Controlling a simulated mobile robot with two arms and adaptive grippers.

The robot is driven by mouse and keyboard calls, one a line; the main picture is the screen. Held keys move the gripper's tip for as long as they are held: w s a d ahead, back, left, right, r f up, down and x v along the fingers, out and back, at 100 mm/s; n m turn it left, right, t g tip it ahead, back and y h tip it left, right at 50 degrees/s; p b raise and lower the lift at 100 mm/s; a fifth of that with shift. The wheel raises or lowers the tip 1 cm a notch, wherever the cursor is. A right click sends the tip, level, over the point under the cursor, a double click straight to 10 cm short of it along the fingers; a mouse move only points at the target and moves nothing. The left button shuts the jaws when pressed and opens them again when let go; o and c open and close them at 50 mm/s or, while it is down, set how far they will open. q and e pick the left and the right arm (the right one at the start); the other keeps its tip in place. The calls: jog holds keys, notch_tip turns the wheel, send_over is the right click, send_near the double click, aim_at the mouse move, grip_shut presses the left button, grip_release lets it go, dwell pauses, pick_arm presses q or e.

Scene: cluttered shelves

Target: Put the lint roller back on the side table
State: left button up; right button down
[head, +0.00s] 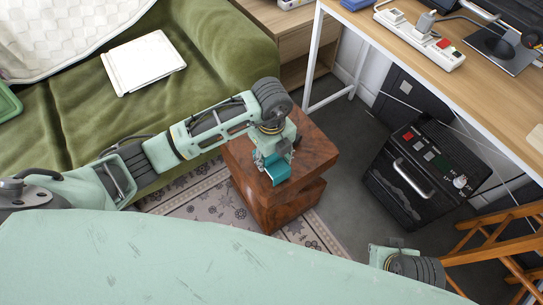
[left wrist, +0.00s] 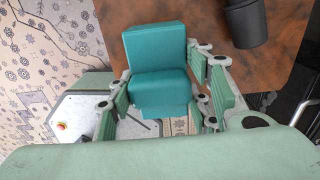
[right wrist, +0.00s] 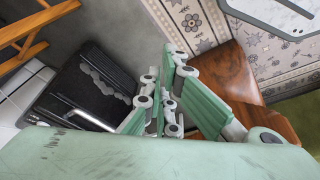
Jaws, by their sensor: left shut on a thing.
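A teal, blocky thing, apparently the lint roller (head: 281,168), is between the fingers of my left gripper (head: 274,163). In the left wrist view, the lint roller (left wrist: 158,65) sits between the two green fingers of the left gripper (left wrist: 160,100), which is shut on it. The brown wooden side table (head: 318,150) is under the gripper in the head view. I cannot tell whether the lint roller touches its top. My right gripper (right wrist: 160,105) is shut and empty in the right wrist view; its tips are mostly hidden in the head view.
A dark cylinder (left wrist: 247,22) shows over the tabletop in the left wrist view. A green sofa (head: 75,120) stands left, a desk (head: 450,75) and a black appliance (head: 425,170) right. A wooden frame (head: 500,245) is near my right arm.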

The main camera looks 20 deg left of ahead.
pick_arm(q)
jog(key=shift+f, duration=0.1)
pick_arm(e)
jog(key=shift+r, duration=0.1)
pick_arm(q)
jog(key=o, duration=1.2)
pick_arm(e)
jog(key=shift+r, duration=0.15)
pick_arm(q)
jog(key=shift+r, duration=0.2)
notch_tip(320, 180, up, 12)
jog(key=shift+f+p, duration=0.1)
jog(key=shift+p, duration=1.15)
pick_arm(e)
notch_tip(320, 180, down, 9)
jog(key=shift+s+f+g, duration=0.2)
jog(key=shift+s+g, duration=0.1)
jog(key=shift+s, duration=0.1)
